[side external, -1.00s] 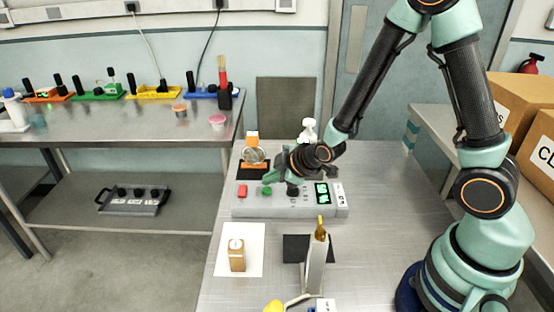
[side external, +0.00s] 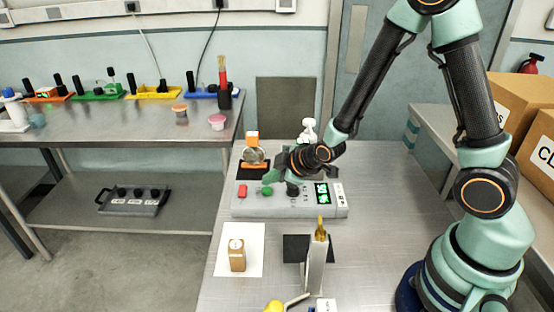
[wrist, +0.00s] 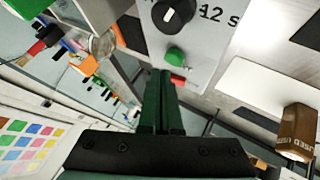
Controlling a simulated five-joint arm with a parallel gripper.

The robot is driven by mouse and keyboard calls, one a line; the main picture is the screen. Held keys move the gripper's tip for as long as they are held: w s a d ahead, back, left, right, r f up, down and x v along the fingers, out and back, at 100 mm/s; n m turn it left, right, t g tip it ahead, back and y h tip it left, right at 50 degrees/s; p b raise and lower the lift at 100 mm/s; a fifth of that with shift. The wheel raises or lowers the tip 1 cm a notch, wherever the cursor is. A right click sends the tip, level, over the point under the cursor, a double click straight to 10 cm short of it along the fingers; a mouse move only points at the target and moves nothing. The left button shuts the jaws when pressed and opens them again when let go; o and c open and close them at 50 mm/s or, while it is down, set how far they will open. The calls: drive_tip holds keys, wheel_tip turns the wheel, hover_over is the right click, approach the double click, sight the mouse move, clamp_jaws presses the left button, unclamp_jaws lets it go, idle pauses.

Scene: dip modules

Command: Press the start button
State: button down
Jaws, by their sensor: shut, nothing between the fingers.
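A grey control box (side external: 236,209) lies on the steel table. It carries a red button (side external: 242,191), a green button (side external: 266,191), a black knob (side external: 292,190) and a lit green display (side external: 322,193). No start label is readable. My gripper (side external: 269,178) is shut and empty, just above the box by the green button. In the wrist view its fingertips (wrist: 162,72) appear beside the green button (wrist: 175,56) and the red button (wrist: 178,79). The knob (wrist: 172,14) is beyond them, with "12 s" printed beside it. Contact with the green button cannot be told.
A glass vessel on an orange-topped stand (side external: 253,150) is behind the box. A brown bottle (side external: 237,256) on white paper (side external: 255,235) and a pale upright holder (side external: 315,270) are in front. The table right of the box is clear.

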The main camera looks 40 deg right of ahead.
drive_tip(key=shift+f, duration=0.1)
idle(0.4)
drive_tip(key=shift+d+f, duration=0.15)
drive_tip(key=shift+f, duration=0.2)
drive_tip(key=shift+f, duration=0.45)
idle(0.6)
idle(0.4)
drive_tip(key=shift+r, duration=0.85)
drive_tip(key=shift+r, duration=2.5)
